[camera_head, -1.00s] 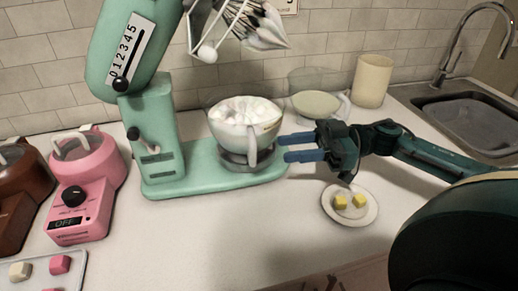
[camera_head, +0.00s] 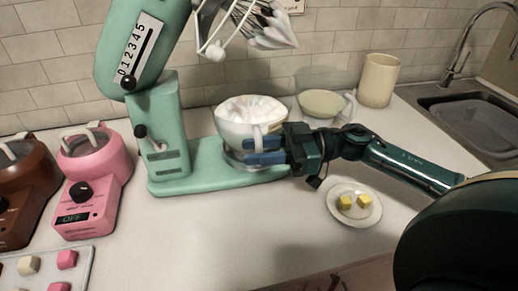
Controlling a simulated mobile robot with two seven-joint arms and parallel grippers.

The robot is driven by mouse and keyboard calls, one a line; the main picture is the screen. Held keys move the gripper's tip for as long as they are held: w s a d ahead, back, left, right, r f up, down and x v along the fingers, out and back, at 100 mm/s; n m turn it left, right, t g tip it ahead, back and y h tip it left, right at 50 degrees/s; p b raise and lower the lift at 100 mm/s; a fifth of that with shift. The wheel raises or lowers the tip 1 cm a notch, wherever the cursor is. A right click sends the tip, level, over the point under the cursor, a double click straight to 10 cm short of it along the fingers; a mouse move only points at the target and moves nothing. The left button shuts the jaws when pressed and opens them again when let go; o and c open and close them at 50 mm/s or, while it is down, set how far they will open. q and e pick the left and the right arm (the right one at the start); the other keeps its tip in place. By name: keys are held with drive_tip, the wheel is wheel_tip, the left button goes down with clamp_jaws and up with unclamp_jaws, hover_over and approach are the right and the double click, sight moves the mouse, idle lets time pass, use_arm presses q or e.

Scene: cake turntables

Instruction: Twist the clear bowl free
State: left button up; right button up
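The clear bowl (camera_head: 236,128), filled with whipped white contents, sits upright on the round seat of the green stand mixer (camera_head: 165,135). Its handle (camera_head: 258,133) faces the front right. My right gripper (camera_head: 264,151) comes in from the right with its two blue fingers at the handle. The fingers are apart, one above the other, and hide the lower part of the handle. I cannot tell whether they touch it. The mixer head is tilted up, with the whisk (camera_head: 262,25) above the bowl. My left gripper is not in view.
A second clear bowl (camera_head: 322,105) and a cream cup (camera_head: 378,80) stand behind my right gripper. A plate (camera_head: 355,222) with two yellow cubes lies in front of it. A pink appliance (camera_head: 92,190) stands left.

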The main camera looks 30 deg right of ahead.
drive_tip(key=c, duration=0.6)
clamp_jaws()
drive_tip(key=shift+d, duration=0.1)
drive_tip(key=shift+s+d+n+g+y, duration=0.2)
drive_tip(key=shift+d+n+g+y, duration=0.1)
drive_tip(key=shift+d+n+g, duration=0.55)
drive_tip(key=shift+g, duration=0.35)
drive_tip(key=shift+s+d+n+g+b, duration=0.15)
drive_tip(key=shift+d+n+g+b, duration=0.2)
drive_tip(key=shift+d+n+g, duration=0.4)
drive_tip(key=shift+g+y, duration=0.3)
drive_tip(key=shift+g, duration=0.05)
